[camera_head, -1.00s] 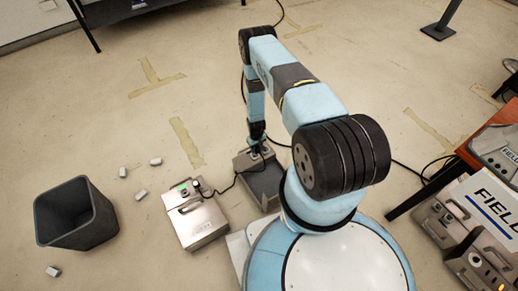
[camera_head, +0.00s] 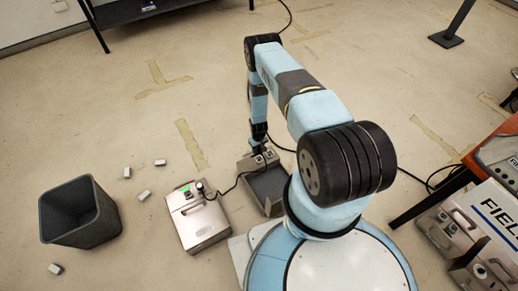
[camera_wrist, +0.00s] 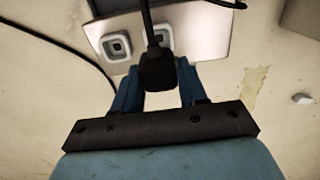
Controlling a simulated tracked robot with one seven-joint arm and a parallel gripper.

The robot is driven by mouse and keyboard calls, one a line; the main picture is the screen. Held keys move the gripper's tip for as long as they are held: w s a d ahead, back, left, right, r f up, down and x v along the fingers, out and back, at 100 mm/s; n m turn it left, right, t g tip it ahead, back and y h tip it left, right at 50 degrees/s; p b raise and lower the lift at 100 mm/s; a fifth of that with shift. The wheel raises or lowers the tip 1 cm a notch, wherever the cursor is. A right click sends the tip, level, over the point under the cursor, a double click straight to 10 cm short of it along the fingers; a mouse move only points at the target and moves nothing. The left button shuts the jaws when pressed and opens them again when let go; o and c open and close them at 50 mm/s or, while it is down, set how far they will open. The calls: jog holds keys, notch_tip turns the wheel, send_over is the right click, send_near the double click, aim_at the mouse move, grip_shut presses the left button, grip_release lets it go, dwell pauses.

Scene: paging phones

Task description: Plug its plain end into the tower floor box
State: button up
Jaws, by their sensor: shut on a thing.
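My gripper (camera_wrist: 158,80) is shut on a black plug (camera_wrist: 157,73), whose cable rises between the fingers in the wrist view. Behind the plug, the floor box (camera_wrist: 205,42) shows two square sockets with pale rims. The left socket (camera_wrist: 116,46) looks empty; the plug partly covers the right socket (camera_wrist: 163,34). I cannot tell whether the plug is in it. In the head view, my gripper (camera_head: 258,149) is down at the far end of the floor box (camera_head: 267,186), a grey box with a dark recess. Its fingertips are too small to make out there.
A metal case (camera_head: 201,224) with a green light stands left of the floor box, and a black cable (camera_head: 229,190) runs between them. A dark bin (camera_head: 78,222) and several small pale blocks (camera_head: 144,195) are further left. An orange-topped table (camera_head: 490,138) and more cases stand right.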

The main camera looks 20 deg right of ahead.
send_over(258, 159)
jog(key=shift+s+d+f, duration=0.1)
jog(key=shift+f, duration=1.6)
jog(key=shift+s+f, duration=0.1)
jog(key=shift+f, duration=1.55)
jog(key=shift+f, duration=0.55)
jog(key=o, duration=1)
jog(key=shift+o, duration=0.8)
jog(key=shift+w+r, duration=0.1)
jog(key=shift+r, duration=0.4)
notch_tip(258, 159, up, 13)
jog(key=shift+r, duration=0.1)
